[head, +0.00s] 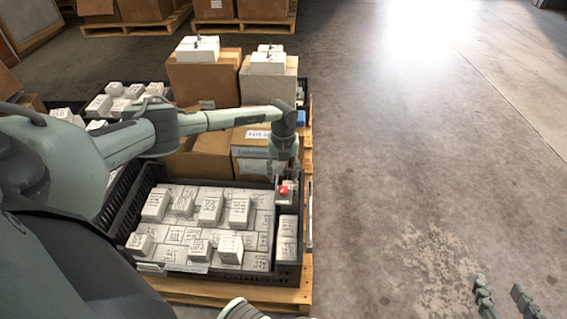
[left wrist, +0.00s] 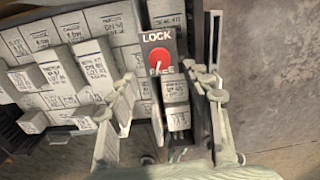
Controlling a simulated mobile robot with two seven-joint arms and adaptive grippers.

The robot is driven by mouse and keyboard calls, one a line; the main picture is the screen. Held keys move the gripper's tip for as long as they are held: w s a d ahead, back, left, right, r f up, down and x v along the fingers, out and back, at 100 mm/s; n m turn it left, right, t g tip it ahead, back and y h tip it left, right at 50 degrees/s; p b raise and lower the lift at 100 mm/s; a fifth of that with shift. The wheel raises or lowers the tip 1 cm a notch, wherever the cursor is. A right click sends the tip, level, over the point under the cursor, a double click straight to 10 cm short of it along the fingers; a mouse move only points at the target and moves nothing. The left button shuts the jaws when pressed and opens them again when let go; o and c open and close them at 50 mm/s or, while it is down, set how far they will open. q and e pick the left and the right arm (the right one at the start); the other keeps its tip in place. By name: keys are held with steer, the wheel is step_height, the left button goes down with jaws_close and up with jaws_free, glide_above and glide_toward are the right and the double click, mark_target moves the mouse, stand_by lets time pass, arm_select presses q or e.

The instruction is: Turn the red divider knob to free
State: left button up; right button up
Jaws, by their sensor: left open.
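The red divider knob (head: 284,190) sits on a small plate at the right part of the black crate (head: 218,276). In the left wrist view the round red knob (left wrist: 160,59) lies between the word LOCK above and a partly covered word below, likely FREE. I cannot tell clearly where the knob points. My left gripper (left wrist: 166,92) is open, its fingers apart on either side of the knob's line, with nothing between them gripped. In the head view it hangs just above the knob. My right gripper (head: 505,300) is open and empty over the floor at bottom right.
Several labelled white boxes (head: 210,209) fill the crate, with a narrow column of white boxes (head: 287,228) beside the divider. Cardboard boxes (head: 204,80) stand behind on the wooden pallet (head: 240,291). The concrete floor to the right is clear.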

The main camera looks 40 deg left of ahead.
mark_target(284, 189)
arm_select(q)
step_height(284, 189, up, 6)
steer(key=shift+r, duration=0.25)
stand_by(0.5)
